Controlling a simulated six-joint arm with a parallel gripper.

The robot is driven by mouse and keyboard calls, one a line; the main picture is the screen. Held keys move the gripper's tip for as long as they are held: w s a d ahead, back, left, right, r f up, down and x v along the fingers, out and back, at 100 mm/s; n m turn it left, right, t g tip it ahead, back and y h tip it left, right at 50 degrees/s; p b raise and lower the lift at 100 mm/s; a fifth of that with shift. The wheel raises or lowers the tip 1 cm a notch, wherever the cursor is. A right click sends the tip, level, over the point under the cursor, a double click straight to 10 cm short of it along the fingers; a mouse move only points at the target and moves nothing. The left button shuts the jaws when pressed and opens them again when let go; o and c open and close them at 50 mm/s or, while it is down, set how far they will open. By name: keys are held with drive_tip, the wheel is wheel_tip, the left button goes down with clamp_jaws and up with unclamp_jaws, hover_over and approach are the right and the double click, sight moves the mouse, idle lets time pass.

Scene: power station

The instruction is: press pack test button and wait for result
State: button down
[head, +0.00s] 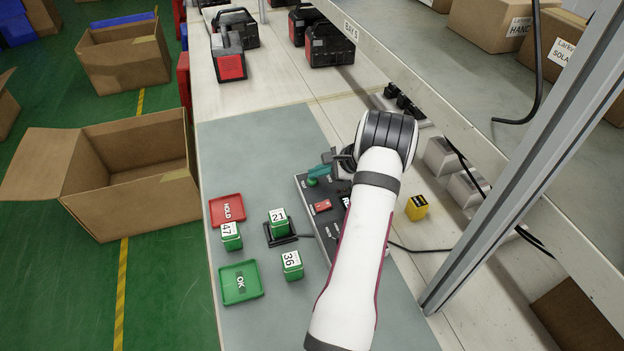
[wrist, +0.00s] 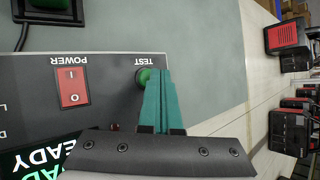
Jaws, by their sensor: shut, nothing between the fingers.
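The dark tester panel (head: 318,207) lies under my arm. Its green TEST button (wrist: 146,77) is at the panel's edge in the wrist view and also shows in the head view (head: 312,181). My gripper (wrist: 157,73) is shut and empty, its teal fingertips right at the button and partly covering it. I cannot tell whether they touch it. The display (wrist: 40,155) reads READY, partly cut off. The green pack 21 (head: 279,228) stands in the black dock (head: 290,240) wired to the panel. My arm hides part of the panel.
Pack 47 (head: 231,238) stands by the red HOLD tray (head: 213,213); pack 36 (head: 292,268) stands right of the green OK tray (head: 241,297). A red POWER switch (wrist: 72,88) is near the button. A yellow block (head: 417,208) and a shelf post (head: 505,185) are to the right.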

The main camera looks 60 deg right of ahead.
sight(316, 181)
drive_tip(key=shift+f, duration=0.45)
idle(0.3)
drive_tip(key=shift+r, duration=0.85)
drive_tip(key=shift+r, duration=2.55)
